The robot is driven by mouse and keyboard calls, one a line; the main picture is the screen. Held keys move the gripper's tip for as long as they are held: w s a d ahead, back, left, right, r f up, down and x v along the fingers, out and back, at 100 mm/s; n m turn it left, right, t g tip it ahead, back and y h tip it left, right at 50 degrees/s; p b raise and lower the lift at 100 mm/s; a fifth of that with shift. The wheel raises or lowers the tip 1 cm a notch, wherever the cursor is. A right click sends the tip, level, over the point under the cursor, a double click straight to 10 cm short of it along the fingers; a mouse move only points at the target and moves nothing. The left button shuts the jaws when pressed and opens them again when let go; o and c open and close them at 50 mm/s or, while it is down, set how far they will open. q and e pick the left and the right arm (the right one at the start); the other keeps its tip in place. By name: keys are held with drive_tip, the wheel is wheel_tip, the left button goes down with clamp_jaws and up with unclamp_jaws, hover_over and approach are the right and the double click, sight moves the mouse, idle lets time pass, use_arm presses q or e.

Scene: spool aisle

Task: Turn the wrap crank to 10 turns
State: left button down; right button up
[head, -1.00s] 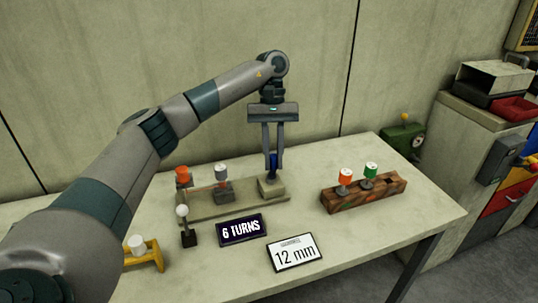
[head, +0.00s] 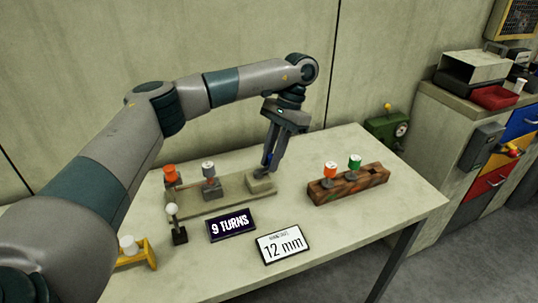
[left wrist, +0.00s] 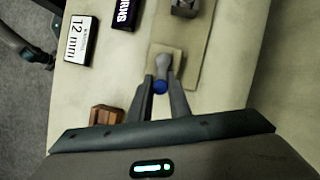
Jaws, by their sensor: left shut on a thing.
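The winding rig's flat base (head: 230,202) lies on the table with a block (head: 261,184) at its right end. The crank with its blue knob (left wrist: 160,87) is at that block. My left gripper (head: 268,165) is shut on the crank, its fingers around the blue knob; in the left wrist view the fingers (left wrist: 160,84) close beside it. A dark display (head: 231,226) reads 9 TURNS. My right gripper is not in view.
A white card (head: 282,245) reads 12 mm. A wooden block (head: 347,185) holds a red spool (head: 330,172) and a green spool (head: 354,164). A white-balled lever (head: 174,211) and a yellow holder (head: 138,254) stand at front left. A green device (head: 386,130) is beyond the table.

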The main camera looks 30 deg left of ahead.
use_arm(q)
drive_tip(key=shift+s+d+f+m+y, duration=0.1)
drive_tip(key=shift+s+d+m+y, duration=0.1)
drive_tip(key=shift+m, duration=0.35)
drive_tip(key=shift+s+d+f+m+y, duration=0.1)
drive_tip(key=shift+d+m, duration=0.05)
drive_tip(key=shift+m, duration=0.4)
drive_tip(key=shift+s+d+m, duration=0.1)
drive_tip(key=shift+s+m, duration=0.05)
drive_tip(key=shift+m, duration=0.25)
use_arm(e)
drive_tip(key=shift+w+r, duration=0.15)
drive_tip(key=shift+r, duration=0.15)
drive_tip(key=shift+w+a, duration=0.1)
use_arm(q)
drive_tip(key=c, duration=1.8)
unclamp_jaws()
drive_tip(key=shift+o, duration=0.8)
drive_tip(key=shift+r, duration=0.1)
drive_tip(key=shift+r+y, duration=0.1)
drive_tip(key=shift+y, duration=0.2)
